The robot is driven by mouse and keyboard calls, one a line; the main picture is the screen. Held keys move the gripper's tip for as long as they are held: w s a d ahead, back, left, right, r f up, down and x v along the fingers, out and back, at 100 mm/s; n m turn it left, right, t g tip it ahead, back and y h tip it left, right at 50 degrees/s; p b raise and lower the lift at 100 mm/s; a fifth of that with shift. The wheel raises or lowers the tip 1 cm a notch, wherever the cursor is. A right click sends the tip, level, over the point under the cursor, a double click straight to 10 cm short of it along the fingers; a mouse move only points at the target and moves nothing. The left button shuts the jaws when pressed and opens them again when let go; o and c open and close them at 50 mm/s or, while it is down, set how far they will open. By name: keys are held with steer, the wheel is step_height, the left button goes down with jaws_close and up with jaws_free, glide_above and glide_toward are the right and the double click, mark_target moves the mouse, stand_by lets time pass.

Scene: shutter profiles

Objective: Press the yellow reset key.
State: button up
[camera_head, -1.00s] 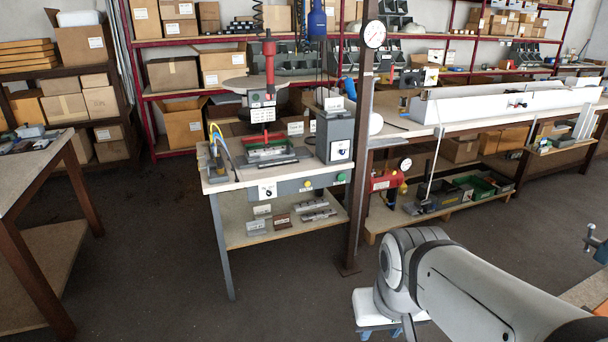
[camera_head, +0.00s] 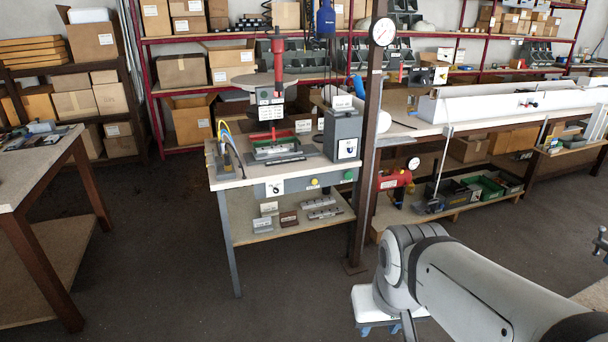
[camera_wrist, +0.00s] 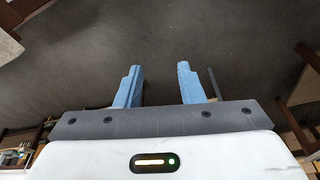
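The yellow key (camera_head: 314,183) is a small round button on the grey front panel (camera_head: 290,187) of the press bench, left of a green button (camera_head: 348,175) and right of a dial. My gripper shows in the wrist view (camera_wrist: 159,85) with its two blue fingers apart and nothing between them, above bare floor. In the head view my gripper is at the lower middle, low in front of the bench and well apart from the key. Its white body and a little blue show there, partly hidden by my arm.
A brown post (camera_head: 368,150) with a gauge stands at the bench's right side. A red-handled press (camera_head: 277,80) and a grey box (camera_head: 343,132) stand on the bench top (camera_head: 225,178). Another table (camera_head: 40,170) is at the left. The floor before the bench is clear.

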jaws_close()
stand_by(1.5)
